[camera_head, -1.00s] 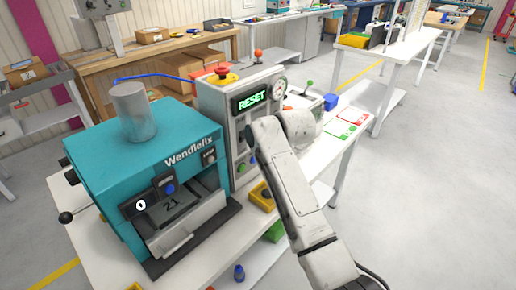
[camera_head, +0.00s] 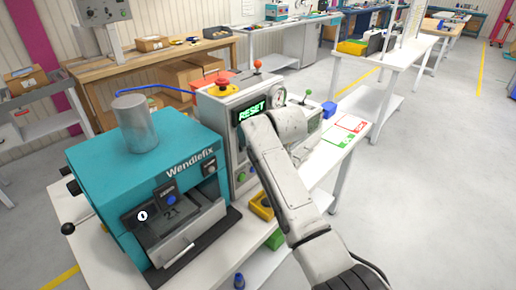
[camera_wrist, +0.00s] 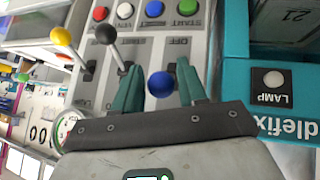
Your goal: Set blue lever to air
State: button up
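In the wrist view, the blue lever's round knob (camera_wrist: 161,85) sits between the two teal fingers of my gripper (camera_wrist: 160,88). The fingers are apart, one on each side of the knob; I cannot tell whether either touches it. The grey panel (camera_wrist: 155,62) behind has upside-down labels, one reading OFF; the lever's setting is not clear. In the head view the blue lever and my fingers are hidden behind my arm.
Black (camera_wrist: 106,34) and yellow (camera_wrist: 61,36) lever knobs stand left of my fingers. Red, white, blue and green buttons (camera_wrist: 187,8) line the panel top. The teal Wendlefix machine (camera_head: 150,160) stands close left of the control box. A green-knobbed lever (camera_head: 308,92) is right of it.

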jog(key=shift+o, duration=0.9)
jog(key=shift+s, duration=0.1)
jog(key=b+v, duration=0.1)
jog(key=v, duration=0.9)
jog(key=shift+s+d+r, duration=0.15)
jog(key=shift+r, duration=0.15)
